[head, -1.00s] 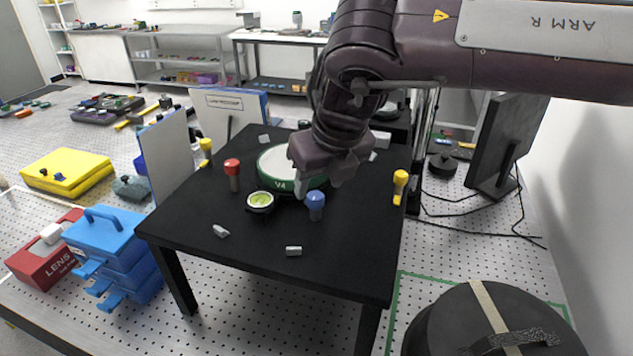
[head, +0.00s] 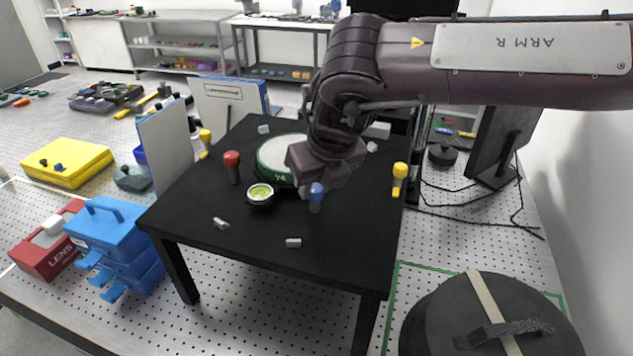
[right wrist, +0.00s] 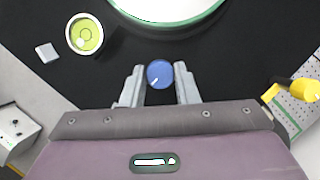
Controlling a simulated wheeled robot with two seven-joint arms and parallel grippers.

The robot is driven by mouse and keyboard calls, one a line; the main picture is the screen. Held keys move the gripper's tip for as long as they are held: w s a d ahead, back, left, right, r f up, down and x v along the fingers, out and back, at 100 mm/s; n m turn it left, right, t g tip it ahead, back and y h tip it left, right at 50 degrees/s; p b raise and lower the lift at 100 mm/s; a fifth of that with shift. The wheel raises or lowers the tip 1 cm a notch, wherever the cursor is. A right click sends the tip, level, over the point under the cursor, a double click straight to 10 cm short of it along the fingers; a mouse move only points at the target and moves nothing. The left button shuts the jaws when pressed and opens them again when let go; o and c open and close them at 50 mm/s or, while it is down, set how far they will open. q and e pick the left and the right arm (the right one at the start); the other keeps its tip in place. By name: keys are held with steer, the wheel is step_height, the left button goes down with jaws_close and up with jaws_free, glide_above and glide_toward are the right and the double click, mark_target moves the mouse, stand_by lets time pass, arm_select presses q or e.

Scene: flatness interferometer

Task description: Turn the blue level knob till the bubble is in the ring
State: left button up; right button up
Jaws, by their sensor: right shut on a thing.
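The blue level knob (head: 316,197) stands upright on the black table, right of the bubble level. My right gripper (right wrist: 160,84) is shut on the blue knob, with one finger on each side of it in the right wrist view, where the knob top (right wrist: 159,73) shows a pale pointer mark. My left gripper is not in view.
A red knob (head: 232,166) and yellow knobs (head: 399,178) stand around the green-rimmed white disc (head: 277,157). Small grey blocks (head: 293,243) lie on the black table (head: 255,262). A dark round case (head: 440,325) is at the lower right.

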steer(key=shift+m, duration=0.3)
steer(key=shift+a+f+m+h+b, duration=0.1)
steer(key=shift+m+h+b, duration=0.2)
steer(key=shift+m+b, duration=0.2)
steer(key=shift+m+h, duration=0.3)
steer(key=shift+m, duration=0.5)
steer(key=shift+a+m+h+b, duration=0.1)
steer(key=shift+m+h+b, duration=0.25)
steer(key=shift+m, duration=0.85)
steer(key=shift+r+m+t+h+p, duration=0.3)
steer(key=shift+m+h+p, duration=0.1)
steer(key=shift+m, duration=0.3)
steer(key=shift+f+m+h+p, duration=0.1)
steer(key=shift+m+h+p, duration=0.25)
steer(key=shift+m+p, duration=0.5)
steer(key=o, duration=1)
steer(key=shift+f, duration=0.1)
steer(key=shift+c, duration=0.2)
